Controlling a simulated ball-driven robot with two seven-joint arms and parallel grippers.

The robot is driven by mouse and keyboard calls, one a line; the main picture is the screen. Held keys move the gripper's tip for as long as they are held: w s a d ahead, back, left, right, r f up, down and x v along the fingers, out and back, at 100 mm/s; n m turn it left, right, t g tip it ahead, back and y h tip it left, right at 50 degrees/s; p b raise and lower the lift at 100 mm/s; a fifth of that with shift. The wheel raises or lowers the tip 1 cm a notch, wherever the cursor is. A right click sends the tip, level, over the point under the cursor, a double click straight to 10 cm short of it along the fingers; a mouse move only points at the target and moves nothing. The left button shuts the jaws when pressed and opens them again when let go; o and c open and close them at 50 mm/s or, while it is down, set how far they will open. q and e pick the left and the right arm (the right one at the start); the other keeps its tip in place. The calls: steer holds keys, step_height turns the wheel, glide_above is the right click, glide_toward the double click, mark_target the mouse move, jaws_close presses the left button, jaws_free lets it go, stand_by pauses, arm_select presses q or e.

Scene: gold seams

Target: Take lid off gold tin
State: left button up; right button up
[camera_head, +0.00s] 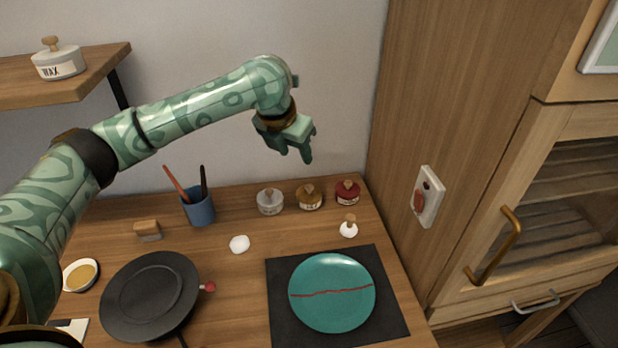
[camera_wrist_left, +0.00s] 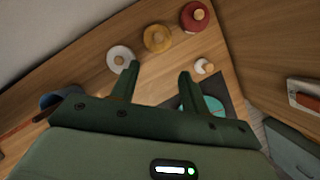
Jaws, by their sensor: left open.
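The gold tin (camera_head: 309,199) stands at the back of the table, between a silver-grey tin and a red tin. Its lid (camera_head: 308,189), with a wooden knob, sits on it. The gold tin also shows in the left wrist view (camera_wrist_left: 158,38), beyond my fingertips. My left gripper (camera_head: 303,156) is open and empty, held in the air above the back of the table, over the row of tins and apart from them. In the left wrist view its two fingers (camera_wrist_left: 158,70) point toward the tins. My right gripper is not in view.
The grey tin (camera_head: 270,203) and red tin (camera_head: 347,193) flank the gold one closely. A small white knobbed piece (camera_head: 349,227) stands in front. A blue cup (camera_head: 199,208) with sticks is left. A teal plate (camera_head: 332,293) lies on a dark mat (camera_head: 393,322). A cabinet (camera_head: 470,120) bounds the right.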

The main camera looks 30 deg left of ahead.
arm_select(q)
steer(key=b, duration=0.3)
glide_toward(309, 186)
steer(key=x, duration=0.1)
steer(key=b+x, duration=0.1)
steer(key=x, duration=0.1)
steer(key=shift+s+d+f+b, duration=0.15)
steer(key=shift+d+f+b, duration=0.1)
steer(key=shift+b, duration=0.05)
steer(key=shift+f, duration=0.25)
steer(key=b+x, duration=0.1)
steer(key=x, duration=0.1)
steer(key=b+x, duration=0.2)
steer(key=x, duration=0.1)
steer(key=shift+w+a, duration=0.2)
steer(key=shift+w+f, duration=0.1)
steer(key=shift+r, duration=0.2)
steer(key=shift+c, duration=0.4)
jaws_close()
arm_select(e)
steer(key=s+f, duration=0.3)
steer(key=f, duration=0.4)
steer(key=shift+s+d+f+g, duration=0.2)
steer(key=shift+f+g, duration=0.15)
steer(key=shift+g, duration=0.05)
